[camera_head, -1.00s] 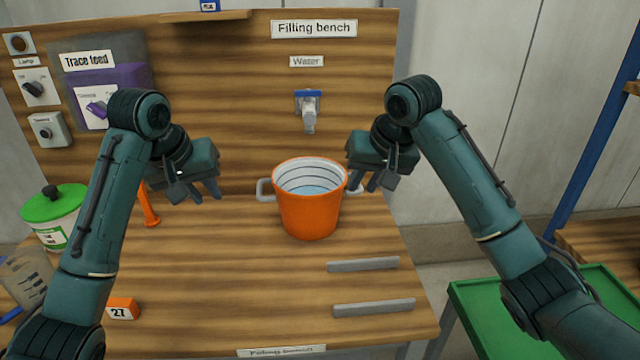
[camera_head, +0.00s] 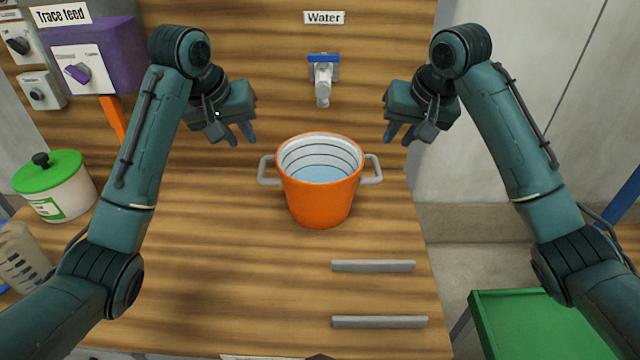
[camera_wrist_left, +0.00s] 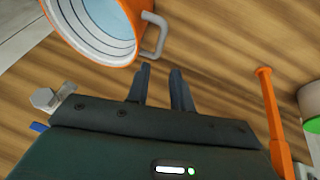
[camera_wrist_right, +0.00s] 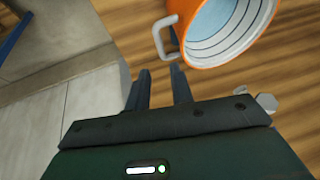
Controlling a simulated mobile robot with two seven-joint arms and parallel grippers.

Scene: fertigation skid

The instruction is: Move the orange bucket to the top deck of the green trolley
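The orange bucket (camera_head: 320,200) stands upright on the wooden bench, with water inside and a grey handle on each side. My left gripper (camera_head: 243,137) is open and empty, above and behind the bucket's left handle. In the left wrist view its fingers (camera_wrist_left: 160,88) are apart near the handle (camera_wrist_left: 154,36), not touching it. My right gripper (camera_head: 399,135) is open and empty above and behind the right handle; its fingers show apart in the right wrist view (camera_wrist_right: 159,88), close to the handle (camera_wrist_right: 165,38). The green trolley (camera_head: 550,325) shows partly at the lower right.
A water tap (camera_head: 322,85) is on the back panel behind the bucket. Two grey rails (camera_head: 373,266) lie on the bench front right. A white tub with green lid (camera_head: 55,185) and a jug (camera_head: 22,258) stand left. An orange handle (camera_head: 112,117) hangs near the purple box.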

